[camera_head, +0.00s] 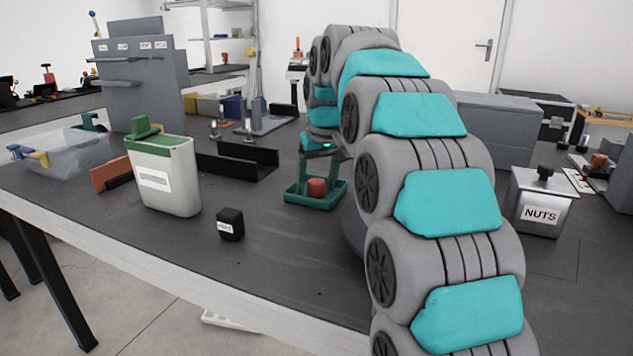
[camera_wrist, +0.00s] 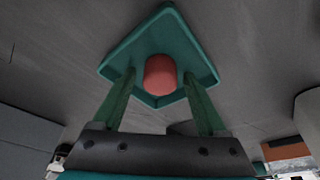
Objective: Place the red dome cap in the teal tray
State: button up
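The red dome cap (camera_head: 317,187) sits inside the teal tray (camera_head: 312,202), which lies flat on the dark bench top. In the wrist view the cap (camera_wrist: 160,74) shows between my two green fingers, inside the rim of the tray (camera_wrist: 207,72). My gripper (camera_head: 318,171) is above the tray, pointing down. In the wrist view my gripper (camera_wrist: 159,76) has its fingers apart, with gaps on both sides of the cap. It is open and holds nothing. The exact height of the fingertips over the tray is hard to tell.
A white bin with a green rim (camera_head: 168,180) and a small black labelled box (camera_head: 230,224) stand left of the tray. A black channel-shaped holder (camera_head: 237,160) lies behind. A metal NUTS box (camera_head: 541,203) stands right of my arm. Bench is clear in front of the tray.

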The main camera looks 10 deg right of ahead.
jog(key=p+v, duration=0.2)
jog(key=v, duration=1)
jog(key=shift+r+p, duration=0.15)
jog(key=shift+p, duration=0.15)
dwell(0.3)
